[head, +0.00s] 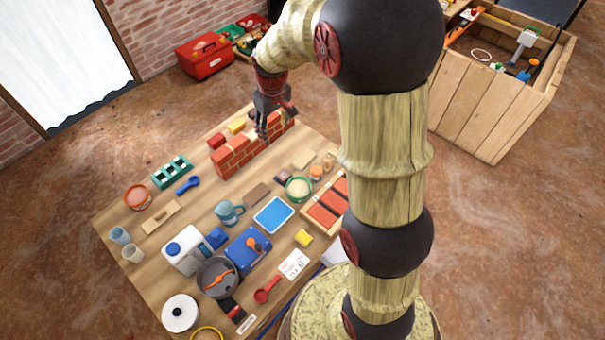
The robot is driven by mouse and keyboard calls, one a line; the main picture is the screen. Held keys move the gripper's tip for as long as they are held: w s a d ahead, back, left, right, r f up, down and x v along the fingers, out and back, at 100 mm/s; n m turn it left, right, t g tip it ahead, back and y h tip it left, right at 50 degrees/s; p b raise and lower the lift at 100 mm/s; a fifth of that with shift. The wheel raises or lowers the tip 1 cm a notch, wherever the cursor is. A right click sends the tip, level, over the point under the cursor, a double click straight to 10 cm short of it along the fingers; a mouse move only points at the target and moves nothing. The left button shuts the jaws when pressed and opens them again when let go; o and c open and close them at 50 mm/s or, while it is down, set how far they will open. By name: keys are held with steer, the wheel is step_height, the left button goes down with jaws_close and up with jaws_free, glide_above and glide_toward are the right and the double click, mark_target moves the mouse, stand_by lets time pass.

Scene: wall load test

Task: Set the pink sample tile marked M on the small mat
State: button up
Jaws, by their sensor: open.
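My gripper (264,136) is open, pointing down at the small red brick wall (232,156) on the table's far side. Its fingers overlap the wall in the picture, and I cannot tell whether they touch it. No pink tile with a readable M stands out; a small dull pinkish piece (282,177) lies left of the green round bowl, too small to identify. A flat blue rectangle with a pale rim (273,215) lies mid-table with nothing on it; I cannot tell whether it is the small mat or a tray.
The wooden table (112,214) is crowded. A blue-grey jug (228,212), a white canister (186,250), a dark pan (217,277) and a box with red pieces (325,206) stand around the blue rectangle. My arm hides the table's right side.

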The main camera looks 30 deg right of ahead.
steer(key=s+a+r+m+t, duration=0.15)
steer(key=s+a+r, duration=0.25)
steer(key=s+r, duration=1)
steer(key=s+a+r+t, duration=0.1)
steer(key=s, duration=0.6)
steer(key=s+a+r+t, duration=0.1)
steer(key=s+a, duration=0.1)
steer(key=s, duration=0.6)
steer(key=shift+s+r+m, duration=0.2)
steer(key=shift+r+m, duration=0.15)
steer(key=shift+m, duration=0.1)
